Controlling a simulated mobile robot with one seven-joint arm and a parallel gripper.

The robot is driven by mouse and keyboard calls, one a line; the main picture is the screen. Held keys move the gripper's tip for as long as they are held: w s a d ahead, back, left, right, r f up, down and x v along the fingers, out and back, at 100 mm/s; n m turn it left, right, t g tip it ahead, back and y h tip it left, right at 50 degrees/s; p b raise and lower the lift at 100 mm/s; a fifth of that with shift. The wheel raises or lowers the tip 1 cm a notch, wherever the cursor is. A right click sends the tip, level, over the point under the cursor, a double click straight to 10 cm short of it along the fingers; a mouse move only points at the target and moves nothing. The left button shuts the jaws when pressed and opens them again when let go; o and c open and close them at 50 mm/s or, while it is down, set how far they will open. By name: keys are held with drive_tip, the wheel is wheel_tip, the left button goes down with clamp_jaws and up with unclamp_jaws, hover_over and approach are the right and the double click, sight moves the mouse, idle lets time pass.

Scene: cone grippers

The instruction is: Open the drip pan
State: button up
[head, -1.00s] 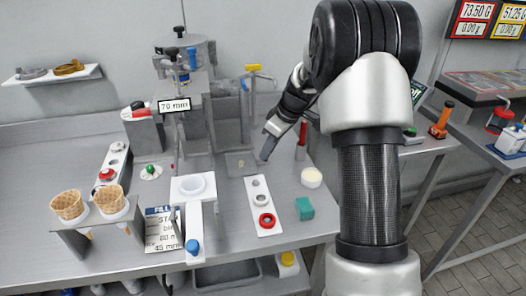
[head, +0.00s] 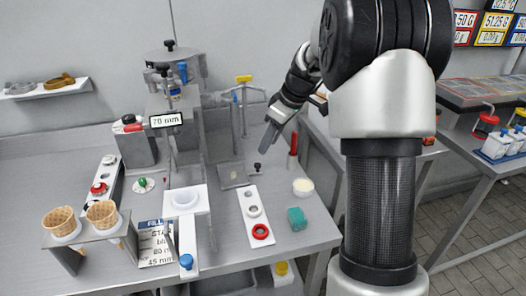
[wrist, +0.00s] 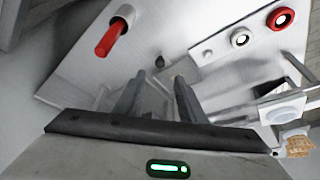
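The drip pan looks to be the flat grey plate (head: 232,178) at the foot of the machine, though I cannot be sure. A small black knob (head: 257,167) stands at its right side; it also shows in the wrist view (wrist: 160,62). My gripper (head: 268,140) is above the knob and points down at the table. In the wrist view my two dark fingers (wrist: 159,78) are apart with nothing between them, and the knob appears just beyond their tips. I see no contact. The plate is mostly hidden in the wrist view.
A white strip with rings (head: 245,203), a teal block (head: 297,219), a pale cup (head: 303,187) and a red rod (head: 293,143) stand near the knob. The machine (head: 185,120) rises to the left. Two cones (head: 61,219) stand in a holder at front left.

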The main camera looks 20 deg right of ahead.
drive_tip(key=v, duration=0.8)
drive_tip(key=shift+r+p, duration=0.2)
drive_tip(key=shift+p, duration=0.25)
drive_tip(key=shift+s, duration=0.1)
drive_tip(key=s+a+r+m+h, duration=0.1)
drive_tip(key=s+a+r, duration=0.1)
drive_tip(key=s, duration=0.2)
drive_tip(key=s+a+r+m, duration=0.1)
drive_tip(key=s+a+r, duration=0.1)
drive_tip(key=s+r, duration=0.15)
drive_tip(key=s+a+f+m+t+h, duration=0.1)
drive_tip(key=s+a+f+m, duration=0.15)
drive_tip(key=s, duration=0.85)
drive_tip(key=s+a+f+m+t+h, duration=0.15)
drive_tip(key=s+m, duration=0.25)
drive_tip(key=s, duration=0.6)
wheel_tip(320, 180, up, 16)
drive_tip(key=p, duration=1.6)
drive_tip(key=shift+s, duration=0.4)
drive_tip(key=shift+m, duration=0.25)
